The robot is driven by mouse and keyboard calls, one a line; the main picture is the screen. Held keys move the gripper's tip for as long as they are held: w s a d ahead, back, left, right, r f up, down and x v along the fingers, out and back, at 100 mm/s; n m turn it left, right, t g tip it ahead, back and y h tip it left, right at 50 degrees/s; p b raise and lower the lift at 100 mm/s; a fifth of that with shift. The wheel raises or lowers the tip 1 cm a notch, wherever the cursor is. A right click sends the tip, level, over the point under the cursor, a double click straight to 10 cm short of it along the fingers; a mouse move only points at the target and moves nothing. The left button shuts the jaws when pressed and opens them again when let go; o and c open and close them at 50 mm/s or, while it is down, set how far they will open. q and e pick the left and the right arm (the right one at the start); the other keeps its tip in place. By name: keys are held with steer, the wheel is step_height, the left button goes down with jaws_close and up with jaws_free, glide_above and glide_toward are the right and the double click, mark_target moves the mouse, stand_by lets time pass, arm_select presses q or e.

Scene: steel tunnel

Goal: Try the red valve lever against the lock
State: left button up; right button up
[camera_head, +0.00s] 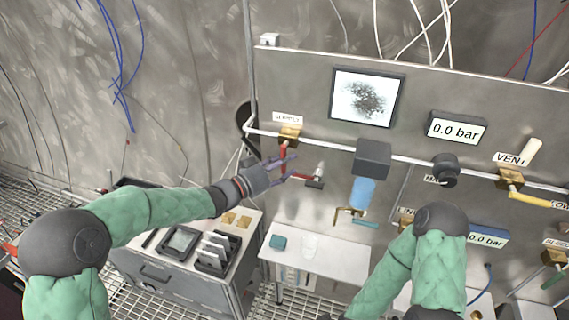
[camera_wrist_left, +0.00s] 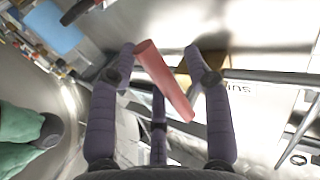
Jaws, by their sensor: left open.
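The red valve lever (camera_head: 283,154) hangs down from a brass valve (camera_head: 289,133) under the SUPPLY label on the steel panel. My left gripper (camera_head: 287,169) is at the lever, its purple fingers spread. In the left wrist view the red lever (camera_wrist_left: 163,78) lies between the open fingers (camera_wrist_left: 163,62); I cannot tell whether any finger touches it. A small dark block with a grey knob and a red strip (camera_head: 315,182) sits just right of the gripper; I cannot tell whether it is the lock. My right arm shows, but its gripper is out of view.
A gauge display (camera_head: 456,128) reads 0.0 bar. A yellow-handled vent valve (camera_head: 510,178) is at right. A blue cylinder (camera_head: 362,192) hangs mid-panel. A white table (camera_head: 335,258) and a grey cabinet (camera_head: 180,287) stand below. A pipe runs across the panel.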

arm_select(q)
jaws_close()
steer(key=shift+s+d+n+t+h+b, duration=0.1)
steer(key=shift+d+n+t+h+b, duration=0.35)
steer(key=shift+n+b, duration=0.3)
steer(key=shift+a, duration=0.15)
jaws_free()
